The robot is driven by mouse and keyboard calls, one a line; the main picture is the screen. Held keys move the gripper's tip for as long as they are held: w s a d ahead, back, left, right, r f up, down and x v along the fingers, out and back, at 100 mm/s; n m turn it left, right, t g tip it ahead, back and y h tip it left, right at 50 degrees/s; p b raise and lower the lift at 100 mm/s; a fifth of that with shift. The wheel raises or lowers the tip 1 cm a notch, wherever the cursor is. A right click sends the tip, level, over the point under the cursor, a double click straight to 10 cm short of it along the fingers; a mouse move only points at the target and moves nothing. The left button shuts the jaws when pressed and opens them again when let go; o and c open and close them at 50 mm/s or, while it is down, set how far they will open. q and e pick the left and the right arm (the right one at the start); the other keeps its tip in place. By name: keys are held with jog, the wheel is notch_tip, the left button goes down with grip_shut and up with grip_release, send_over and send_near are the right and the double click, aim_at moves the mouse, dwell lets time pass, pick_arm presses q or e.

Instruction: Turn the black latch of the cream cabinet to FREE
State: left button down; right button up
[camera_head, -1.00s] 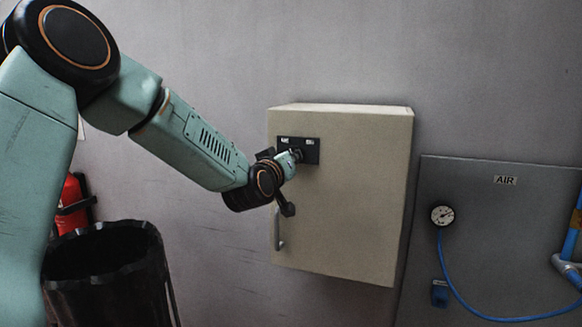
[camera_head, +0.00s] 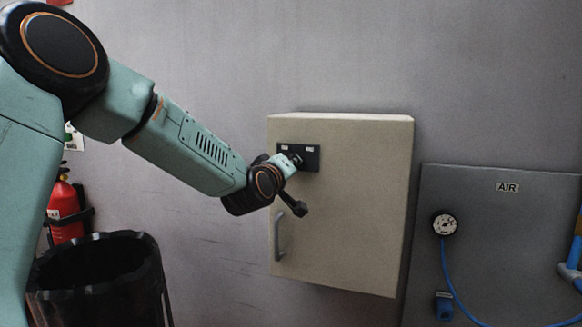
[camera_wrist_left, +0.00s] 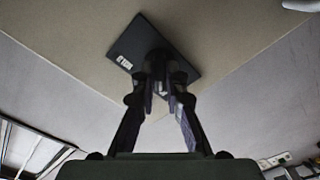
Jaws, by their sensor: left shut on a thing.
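The cream cabinet (camera_head: 345,215) hangs on the grey wall with its door closed, a grey handle (camera_head: 279,237) low on the left of its front. A black plate (camera_head: 312,157) with two small white labels sits at the upper left of the door; the labels are too small to read. My left gripper (camera_head: 295,160) is at this plate, shut on the black latch. In the left wrist view the fingers of my left gripper (camera_wrist_left: 160,88) close on the dark latch (camera_wrist_left: 158,60) in front of the black plate (camera_wrist_left: 130,45). The latch's angle is mostly hidden by the fingers. My right gripper is not in view.
A grey AIR panel (camera_head: 500,220) with a gauge (camera_head: 445,223) and a blue hose (camera_head: 452,290) is right of the cabinet. A black bin (camera_head: 100,265) and a red fire extinguisher (camera_head: 64,212) stand at the left. The wall below the cabinet is clear.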

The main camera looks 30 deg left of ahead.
pick_arm(q)
jog(key=c, duration=1.4)
grip_release()
jog(key=v, duration=0.7)
jog(key=shift+s+d, duration=0.1)
jog(key=shift+s, duration=0.1)
jog(key=shift+s, duration=0.1)
